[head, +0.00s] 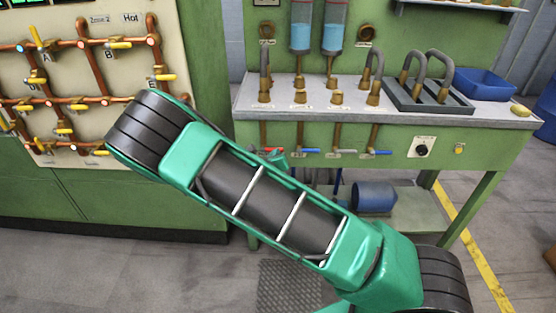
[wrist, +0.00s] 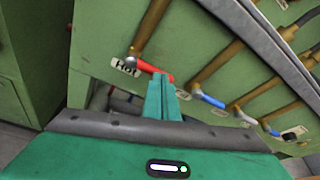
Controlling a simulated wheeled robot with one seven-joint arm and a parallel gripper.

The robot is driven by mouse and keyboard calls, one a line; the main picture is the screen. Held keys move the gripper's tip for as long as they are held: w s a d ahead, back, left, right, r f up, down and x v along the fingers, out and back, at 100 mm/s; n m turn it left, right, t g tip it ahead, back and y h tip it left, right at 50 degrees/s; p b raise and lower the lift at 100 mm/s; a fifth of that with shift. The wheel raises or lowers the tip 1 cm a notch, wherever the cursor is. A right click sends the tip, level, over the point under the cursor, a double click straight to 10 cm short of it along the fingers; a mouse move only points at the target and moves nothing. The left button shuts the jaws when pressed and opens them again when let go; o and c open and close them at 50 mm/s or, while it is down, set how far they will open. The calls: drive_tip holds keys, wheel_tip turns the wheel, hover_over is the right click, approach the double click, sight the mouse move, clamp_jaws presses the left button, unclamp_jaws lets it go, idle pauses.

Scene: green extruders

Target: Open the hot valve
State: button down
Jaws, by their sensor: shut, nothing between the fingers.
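The hot valve has a red handle (wrist: 150,68) on a brass pipe, beside a "Hot" label (wrist: 126,67) in the wrist view. The handle points right and slightly down in that view. In the head view the red handle (head: 272,149) shows small under the bench's front edge, partly behind my gripper (head: 279,158). In the wrist view my gripper (wrist: 164,82) is shut and empty. Its fingertips are at the handle's free end and overlap it in the picture. I cannot tell whether they touch.
The grey bench top (head: 395,113) overhangs the valves. A blue cylinder (head: 374,196) lies on the lower shelf. A pipe panel (head: 75,75) stands left.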

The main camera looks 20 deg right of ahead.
idle(0.3)
drive_tip(key=shift+r, duration=0.8)
drive_tip(key=s+a, duration=0.4)
drive_tip(key=s, duration=0.6)
drive_tip(key=shift+s+a, duration=0.25)
drive_tip(key=shift+s, duration=0.1)
drive_tip(key=shift+f, duration=0.1)
